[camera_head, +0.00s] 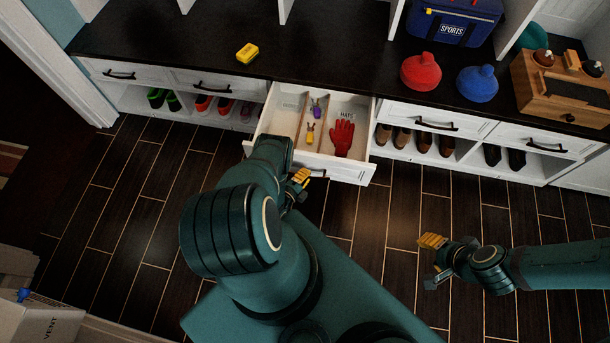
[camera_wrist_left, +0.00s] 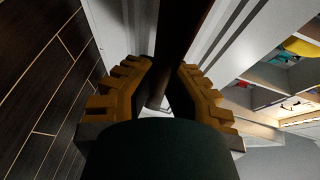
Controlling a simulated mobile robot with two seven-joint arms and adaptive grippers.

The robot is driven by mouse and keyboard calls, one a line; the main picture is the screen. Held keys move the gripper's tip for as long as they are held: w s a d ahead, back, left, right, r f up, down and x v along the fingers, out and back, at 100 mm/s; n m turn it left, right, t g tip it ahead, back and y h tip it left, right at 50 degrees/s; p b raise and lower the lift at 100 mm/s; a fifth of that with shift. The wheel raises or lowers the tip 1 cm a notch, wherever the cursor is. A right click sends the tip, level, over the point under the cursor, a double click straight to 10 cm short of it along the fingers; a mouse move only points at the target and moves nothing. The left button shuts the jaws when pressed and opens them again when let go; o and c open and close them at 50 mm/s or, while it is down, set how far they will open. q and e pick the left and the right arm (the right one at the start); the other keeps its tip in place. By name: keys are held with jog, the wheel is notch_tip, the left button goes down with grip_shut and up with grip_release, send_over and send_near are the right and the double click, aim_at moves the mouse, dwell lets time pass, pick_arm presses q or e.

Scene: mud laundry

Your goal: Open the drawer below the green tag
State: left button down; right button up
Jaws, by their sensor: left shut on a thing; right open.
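A white drawer (camera_head: 352,170) in the middle of the bench front stands pulled out. Inside lie a red glove (camera_head: 342,139), a small yellow item (camera_head: 310,134) and a purple item (camera_head: 317,108), split by wooden dividers. My left gripper (camera_head: 301,177) is at this drawer's front, shut on its dark handle (camera_head: 319,173). In the left wrist view the handle (camera_wrist_left: 184,35) runs between the yellow fingers (camera_wrist_left: 160,88). My right gripper (camera_head: 432,262) is open and empty over the floor at the right. I cannot make out a green tag.
Closed drawers (camera_head: 121,74) (camera_head: 436,124) flank the open one, with shoes below. The dark bench top (camera_head: 310,55) holds a yellow block (camera_head: 247,53), a red (camera_head: 421,72) and a blue knobbed object (camera_head: 477,84), a blue bag and a wooden box (camera_head: 560,90). A carton (camera_head: 45,322) stands lower left.

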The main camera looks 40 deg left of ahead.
pick_arm(q)
jog(key=shift+d, duration=0.15)
jog(key=c, duration=1)
grip_release()
jog(key=v, duration=1.2)
